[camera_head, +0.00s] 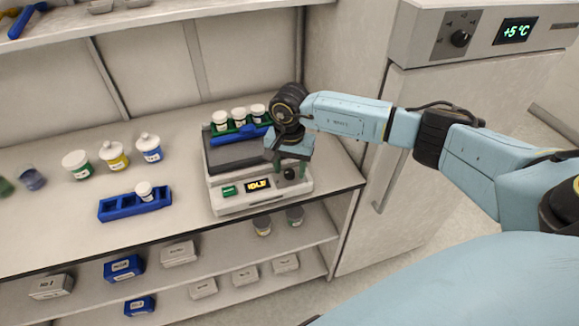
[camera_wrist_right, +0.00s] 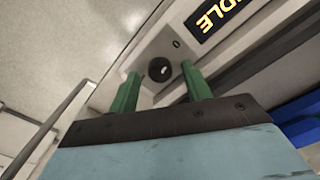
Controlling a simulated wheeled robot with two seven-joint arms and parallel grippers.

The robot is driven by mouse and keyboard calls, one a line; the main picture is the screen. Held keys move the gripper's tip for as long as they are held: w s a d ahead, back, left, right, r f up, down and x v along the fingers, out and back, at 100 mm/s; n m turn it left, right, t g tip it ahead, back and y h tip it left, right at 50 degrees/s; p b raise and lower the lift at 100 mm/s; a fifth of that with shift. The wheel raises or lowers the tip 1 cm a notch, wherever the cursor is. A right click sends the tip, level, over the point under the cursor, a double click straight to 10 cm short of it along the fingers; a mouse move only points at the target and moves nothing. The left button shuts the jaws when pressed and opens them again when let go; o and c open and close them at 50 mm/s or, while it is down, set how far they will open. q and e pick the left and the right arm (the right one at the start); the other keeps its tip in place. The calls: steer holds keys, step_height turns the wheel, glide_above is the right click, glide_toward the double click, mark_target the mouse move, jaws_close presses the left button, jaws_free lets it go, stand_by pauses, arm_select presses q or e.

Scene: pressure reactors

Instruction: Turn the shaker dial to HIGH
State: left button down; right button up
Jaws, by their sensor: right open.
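The shaker (camera_head: 226,205) stands on the bench, and its display (camera_head: 258,185) reads IDLE. The same display shows in the right wrist view (camera_wrist_right: 213,18). The dark round shaker dial (camera_wrist_right: 159,69) sits on the front panel, with a light pointer mark on it; in the head view the dial (camera_head: 290,173) is just below my right gripper. My right gripper (camera_wrist_right: 163,88) is open, with its green fingers on either side of the dial in the wrist picture. I cannot tell whether they touch it. My left gripper is not in view.
A green rack with white-capped jars (camera_head: 239,117) sits on the shaker's platform. A blue rack (camera_head: 120,207) and several jars (camera_head: 113,156) stand to the left. A fridge (camera_head: 420,130) is to the right. Shelves with boxes (camera_head: 125,268) lie below.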

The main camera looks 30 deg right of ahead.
steer(key=shift+f, duration=0.25)
steer(key=c, duration=1)
